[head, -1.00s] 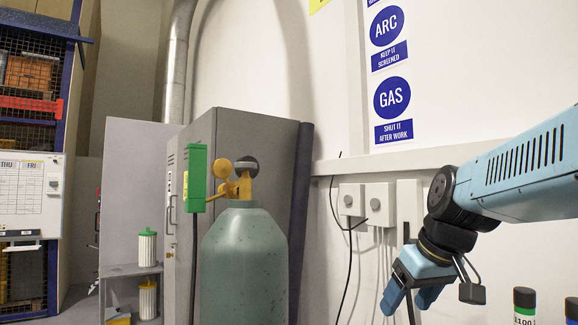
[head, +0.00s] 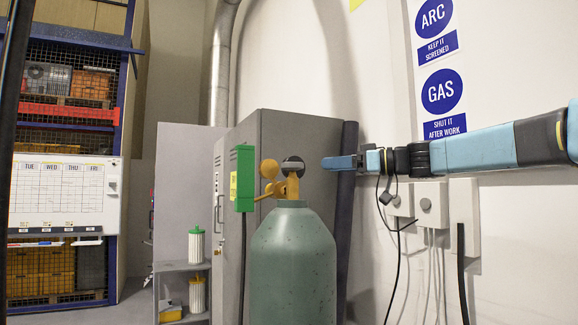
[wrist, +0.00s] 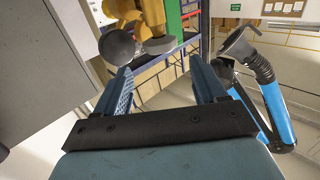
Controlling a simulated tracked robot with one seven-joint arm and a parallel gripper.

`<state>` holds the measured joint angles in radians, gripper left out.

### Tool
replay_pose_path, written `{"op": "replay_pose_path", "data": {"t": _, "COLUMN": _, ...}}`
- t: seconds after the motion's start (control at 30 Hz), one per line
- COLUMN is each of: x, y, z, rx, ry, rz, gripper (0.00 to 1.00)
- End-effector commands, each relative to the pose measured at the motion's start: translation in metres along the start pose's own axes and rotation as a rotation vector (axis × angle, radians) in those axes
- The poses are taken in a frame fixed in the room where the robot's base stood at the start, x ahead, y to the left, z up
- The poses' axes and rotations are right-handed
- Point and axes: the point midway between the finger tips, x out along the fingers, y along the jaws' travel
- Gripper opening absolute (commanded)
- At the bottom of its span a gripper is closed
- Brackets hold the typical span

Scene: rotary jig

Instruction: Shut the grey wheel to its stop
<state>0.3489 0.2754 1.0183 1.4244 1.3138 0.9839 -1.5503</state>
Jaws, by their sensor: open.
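The grey wheel (head: 292,165) is a dark round knob on top of the brass valve (head: 292,188) of the green gas cylinder (head: 292,262). My gripper (head: 326,163) is level with the wheel, just to its right in the head view, with a small gap showing. In the wrist view the wheel (wrist: 117,46) lies beyond the left fingertip, not between the fingers. My gripper (wrist: 160,68) is open there, with nothing between its jaws. Brass gauges show behind the wheel. How far the wheel is turned cannot be told.
A green box (head: 244,178) stands left of the valve. A grey cabinet (head: 285,132) is behind the cylinder. Wall boxes with hanging cables (head: 431,204) are at the right under my arm. A low shelf with white canisters (head: 196,246) stands at the left.

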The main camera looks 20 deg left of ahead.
Motion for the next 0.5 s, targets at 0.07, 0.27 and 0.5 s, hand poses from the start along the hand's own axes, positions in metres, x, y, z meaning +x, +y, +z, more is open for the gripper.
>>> {"op": "replay_pose_path", "data": {"t": 0.07, "x": 0.001, "y": 0.002, "z": -0.005, "rx": -0.007, "ry": 0.02, "rz": -0.005, "gripper": 0.71}}
{"op": "replay_pose_path", "data": {"t": 0.27, "x": 0.016, "y": 0.001, "z": -0.007, "rx": -0.009, "ry": 0.023, "rz": -0.009, "gripper": 0.71}}
{"op": "replay_pose_path", "data": {"t": 0.5, "x": 0.048, "y": 0.0, "z": -0.007, "rx": -0.008, "ry": 0.022, "rz": -0.009, "gripper": 0.71}}
